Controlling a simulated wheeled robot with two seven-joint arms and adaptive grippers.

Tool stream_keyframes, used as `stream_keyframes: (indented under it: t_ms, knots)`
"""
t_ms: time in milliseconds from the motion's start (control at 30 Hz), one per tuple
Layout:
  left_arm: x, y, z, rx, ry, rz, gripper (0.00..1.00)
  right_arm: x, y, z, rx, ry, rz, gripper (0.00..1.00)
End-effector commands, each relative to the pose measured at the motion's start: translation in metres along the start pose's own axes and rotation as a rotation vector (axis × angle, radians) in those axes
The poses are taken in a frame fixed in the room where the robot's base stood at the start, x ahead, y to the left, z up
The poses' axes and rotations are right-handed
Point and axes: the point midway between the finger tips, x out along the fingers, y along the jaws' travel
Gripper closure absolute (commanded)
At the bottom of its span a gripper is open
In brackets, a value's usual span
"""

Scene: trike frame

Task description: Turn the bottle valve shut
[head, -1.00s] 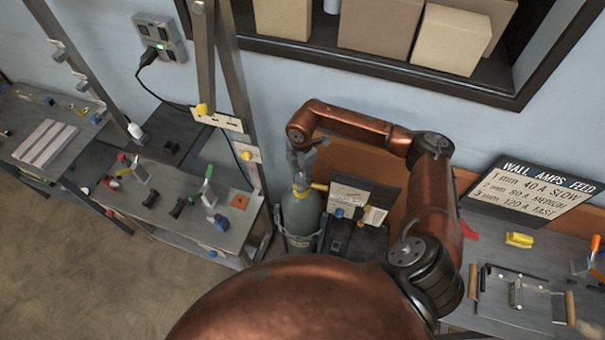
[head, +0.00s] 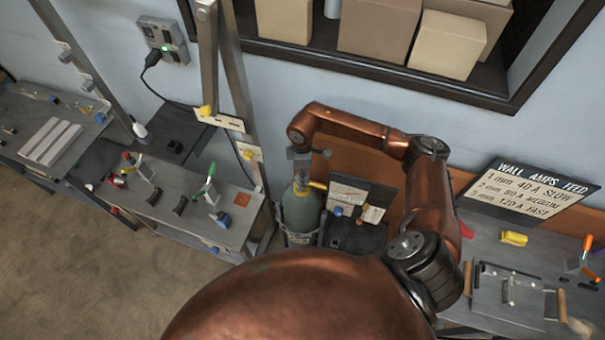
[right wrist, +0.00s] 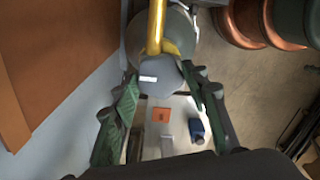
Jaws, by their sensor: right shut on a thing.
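The grey-green gas bottle (head: 301,212) stands upright behind my right arm, its lower part in a dark holder. A yellow fitting (head: 317,185) sticks out at its top; it also shows in the right wrist view (right wrist: 156,28). The bottle valve (right wrist: 160,76) is a round grey knob with a white mark, seen end-on in the right wrist view. My right gripper (right wrist: 160,80) has a green finger on each side of the knob and is shut on it. In the head view the gripper (head: 301,171) is small and points down at the bottle top. My left gripper is out of view.
A dark stand with cards (head: 350,198) is close to the bottle's right. A metal post (head: 238,100) rises to its left. A workbench with tools (head: 185,200) is at left. Another bench (head: 490,250) at right holds a feed-chart sign (head: 530,187).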

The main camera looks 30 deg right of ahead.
Motion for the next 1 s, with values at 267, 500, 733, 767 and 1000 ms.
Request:
stream_keyframes:
  t_ms: [267, 500, 733, 767, 1000]
  knots:
    - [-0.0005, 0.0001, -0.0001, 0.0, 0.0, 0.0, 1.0, -0.0019, 0.0031, -0.0001, 0.012, 0.002, 0.007, 0.83]
    - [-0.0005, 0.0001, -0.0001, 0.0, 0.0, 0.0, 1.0, -0.0019, 0.0029, -0.0003, 0.011, 0.003, 0.006, 0.53]
    - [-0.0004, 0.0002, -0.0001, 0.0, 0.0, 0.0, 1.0, -0.0009, 0.0014, -0.0002, 0.009, 0.001, 0.003, 0.41]
    - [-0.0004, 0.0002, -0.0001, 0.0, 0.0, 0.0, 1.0, -0.0008, 0.0013, -0.0002, 0.009, 0.001, 0.003, 0.41]
    - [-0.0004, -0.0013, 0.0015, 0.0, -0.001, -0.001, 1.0, -0.0033, 0.001, -0.0003, 0.008, 0.001, 0.002, 0.41]
